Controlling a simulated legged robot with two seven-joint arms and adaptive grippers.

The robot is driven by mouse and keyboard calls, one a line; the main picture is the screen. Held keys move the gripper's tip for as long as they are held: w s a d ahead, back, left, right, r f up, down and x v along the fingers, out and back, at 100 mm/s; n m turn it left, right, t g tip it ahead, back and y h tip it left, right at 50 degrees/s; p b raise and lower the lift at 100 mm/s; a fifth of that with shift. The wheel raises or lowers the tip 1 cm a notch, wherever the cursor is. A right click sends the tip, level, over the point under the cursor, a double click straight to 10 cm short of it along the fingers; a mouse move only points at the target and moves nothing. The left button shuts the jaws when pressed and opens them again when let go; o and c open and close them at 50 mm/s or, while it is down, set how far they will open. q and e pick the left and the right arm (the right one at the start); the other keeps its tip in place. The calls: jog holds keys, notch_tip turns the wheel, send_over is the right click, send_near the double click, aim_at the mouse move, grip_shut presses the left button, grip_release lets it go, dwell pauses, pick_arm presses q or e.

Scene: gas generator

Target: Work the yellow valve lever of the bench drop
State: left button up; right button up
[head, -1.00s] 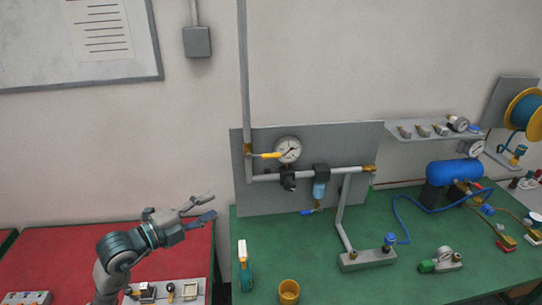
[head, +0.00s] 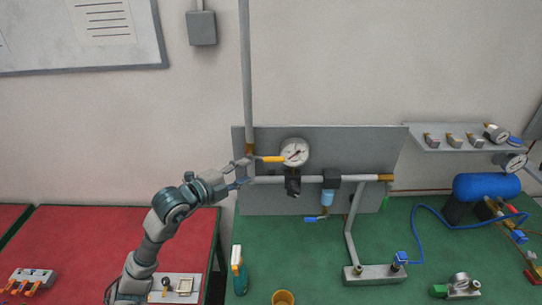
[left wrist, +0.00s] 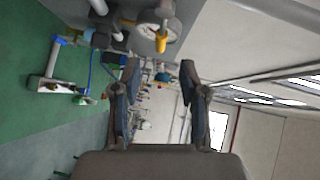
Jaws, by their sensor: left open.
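The yellow valve lever (head: 272,159) sticks out to the right from the grey vertical pipe (head: 247,80), just left of the round gauge (head: 294,152) on the grey back panel. My left gripper (head: 246,173) is open, close to the pipe at the lever's left end and slightly below it. I cannot tell whether it touches the pipe or lever. In the left wrist view, the yellow lever (left wrist: 161,44) shows above my open left gripper (left wrist: 161,78), in front of the gauge; nothing is between the fingers. My right gripper is in no view.
A horizontal pipe (head: 350,178) with a black regulator and blue-bowled filter (head: 328,197) runs across the panel. The green bench (head: 330,284) holds a spray bottle (head: 238,270), a yellow cup (head: 283,298) and a blue tank (head: 487,187). A red bench (head: 85,240) stands left.

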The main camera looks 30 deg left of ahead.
aim_at(273, 161)
pick_arm(q)
jog(key=p+x, duration=0.1)
jog(key=x, duration=0.6)
jog(key=shift+w+r+p, duration=0.1)
jog(key=shift+p, duration=0.3)
jog(key=w+d+p, duration=0.1)
jog(key=w+d, duration=0.1)
jog(key=w, duration=0.1)
jog(key=shift+w+d, duration=0.15)
jog(key=shift+d, duration=0.2)
jog(key=shift+w+d, duration=0.15)
jog(key=shift+w, duration=0.2)
jog(key=shift+a+f, duration=0.25)
jog(key=shift+f, duration=0.05)
jog(key=shift+a+f, duration=0.15)
jog(key=shift+a, duration=0.35)
jog(key=shift+c, duration=0.2)
jog(key=shift+a, duration=0.2)
jog(key=c, duration=0.4)
grip_shut()
jog(key=shift+d, duration=0.1)
jog(key=shift+d+f, duration=0.1)
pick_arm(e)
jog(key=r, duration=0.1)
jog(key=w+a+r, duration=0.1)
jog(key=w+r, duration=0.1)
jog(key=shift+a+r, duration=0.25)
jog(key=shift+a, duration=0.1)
